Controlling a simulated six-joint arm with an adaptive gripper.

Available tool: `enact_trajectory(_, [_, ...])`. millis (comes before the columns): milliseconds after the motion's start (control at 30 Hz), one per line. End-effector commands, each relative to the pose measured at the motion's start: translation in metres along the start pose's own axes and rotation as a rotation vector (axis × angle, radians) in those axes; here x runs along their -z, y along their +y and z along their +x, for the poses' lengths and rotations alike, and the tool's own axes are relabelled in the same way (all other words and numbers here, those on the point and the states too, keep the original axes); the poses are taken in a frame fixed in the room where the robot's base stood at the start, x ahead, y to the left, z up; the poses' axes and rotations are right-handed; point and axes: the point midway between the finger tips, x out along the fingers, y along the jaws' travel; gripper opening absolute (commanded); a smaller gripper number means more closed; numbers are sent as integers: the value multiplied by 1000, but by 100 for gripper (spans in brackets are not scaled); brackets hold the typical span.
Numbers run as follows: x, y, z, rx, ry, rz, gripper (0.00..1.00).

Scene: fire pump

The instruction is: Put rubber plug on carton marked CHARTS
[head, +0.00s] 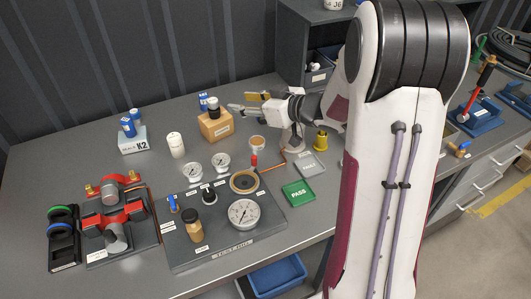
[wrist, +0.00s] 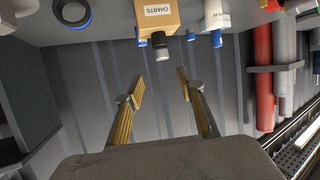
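The carton marked CHARTS (head: 216,128) stands on the bench, and its label reads clearly in the wrist view (wrist: 157,18), where it appears upside down. A small black plug with a pale top (head: 213,107), which looks like the rubber plug, sits upright on the carton's top; it also shows in the wrist view (wrist: 160,46). My gripper (head: 234,107) is just right of the plug in the head view, pointing towards it. In the wrist view its yellow-padded fingers (wrist: 160,82) are spread apart with nothing between them, clear of the plug.
Behind the carton is a blue-and-white container (head: 203,99). A white cylinder (head: 176,145) and the K2 block (head: 133,140) stand to the left. A gauge panel (head: 220,245) fills the front. The bench at the far left is clear.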

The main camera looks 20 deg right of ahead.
Motion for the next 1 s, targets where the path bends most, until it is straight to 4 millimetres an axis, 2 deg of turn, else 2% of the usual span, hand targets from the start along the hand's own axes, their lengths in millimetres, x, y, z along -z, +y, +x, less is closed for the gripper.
enact_trajectory(167, [16, 6, -6, -78, -19, -30, 38])
enact_trajectory(367, [38, 15, -25, -221, -67, -64, 38])
enact_trajectory(667, [61, 16, -70, -422, -156, -63, 38])
enact_trajectory(1000, [63, -9, -132, -570, -274, 5, 38])
